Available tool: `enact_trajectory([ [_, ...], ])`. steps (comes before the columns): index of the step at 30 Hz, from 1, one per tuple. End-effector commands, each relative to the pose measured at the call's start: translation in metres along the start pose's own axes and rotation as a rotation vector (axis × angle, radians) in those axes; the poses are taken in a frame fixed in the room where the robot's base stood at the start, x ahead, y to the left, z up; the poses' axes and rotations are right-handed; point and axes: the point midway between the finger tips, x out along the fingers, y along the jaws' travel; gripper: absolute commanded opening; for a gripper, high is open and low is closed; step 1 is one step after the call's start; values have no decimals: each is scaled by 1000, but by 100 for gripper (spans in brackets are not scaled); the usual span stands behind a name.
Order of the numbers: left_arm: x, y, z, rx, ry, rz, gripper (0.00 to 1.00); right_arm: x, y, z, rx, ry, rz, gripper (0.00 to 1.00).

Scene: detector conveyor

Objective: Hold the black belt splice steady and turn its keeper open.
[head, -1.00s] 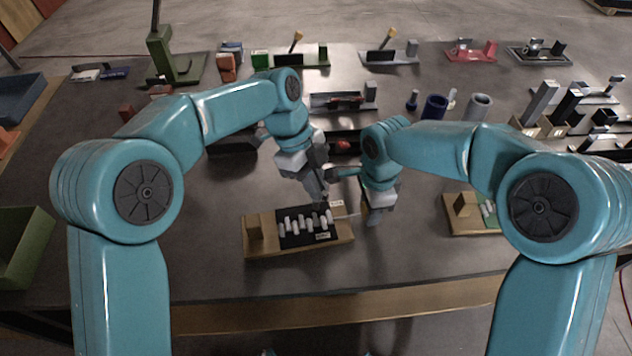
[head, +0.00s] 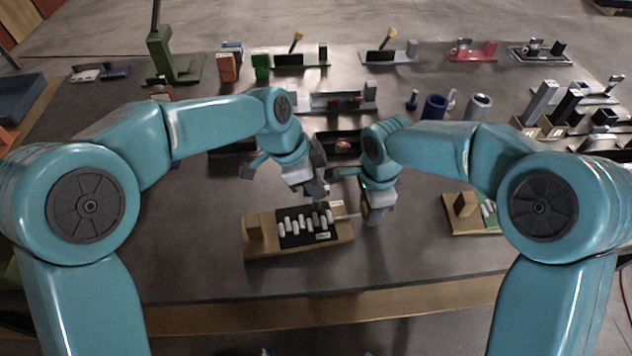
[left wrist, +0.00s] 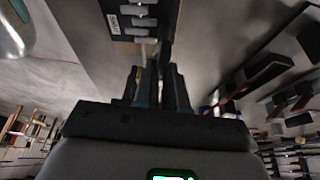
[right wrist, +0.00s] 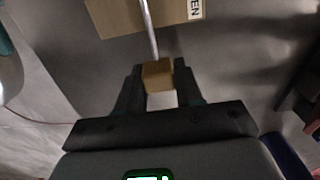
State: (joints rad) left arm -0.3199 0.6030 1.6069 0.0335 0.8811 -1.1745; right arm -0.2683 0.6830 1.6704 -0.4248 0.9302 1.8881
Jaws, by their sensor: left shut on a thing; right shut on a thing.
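The black belt splice (head: 297,240) lies on a wooden board (head: 262,246) near the table's front, with several pale pins across it. Its black plate and pins also show in the left wrist view (left wrist: 122,20). My left gripper (head: 324,200) is at the splice's right end, its fingers closed around a thin part that they mostly hide. My right gripper (head: 372,218) is just right of the board. In the right wrist view it is shut on a wooden block (right wrist: 158,76), the keeper's grip, at the end of a metal rod (right wrist: 148,28). A label ending in "EN" (right wrist: 195,9) is beside the rod.
Another wooden board (head: 462,229) with a green plate lies to the right. Behind my grippers are a dark tray (head: 345,144), blue cup (head: 434,107) and grey cup (head: 479,106). The front of the table is clear.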

Motion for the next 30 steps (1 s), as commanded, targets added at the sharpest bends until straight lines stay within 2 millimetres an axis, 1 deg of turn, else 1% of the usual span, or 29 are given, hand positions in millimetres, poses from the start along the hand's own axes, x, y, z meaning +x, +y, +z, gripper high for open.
enact_trajectory([
  [3, 2, 1, 1, -54, -3, -20, 0, -1, -1, 0, 0, 0, -3, 0],
  [10, 2, 0, 1, -118, -3, -48, 0, -2, -1, 0, 0, 0, -3, 0],
  [25, 2, 0, 2, -137, -3, -53, 0, -1, 0, 0, 1, 0, -3, 0],
  [27, 2, 0, 2, -137, -3, -53, 27, -2, 0, 0, 1, 0, -3, 0],
  [28, 2, 1, 2, -137, -3, -52, 37, -1, 0, 0, 1, 0, -3, 0],
  [30, 2, 1, 2, -137, -3, -52, 37, -1, -1, 0, 1, 0, -3, 0],
])
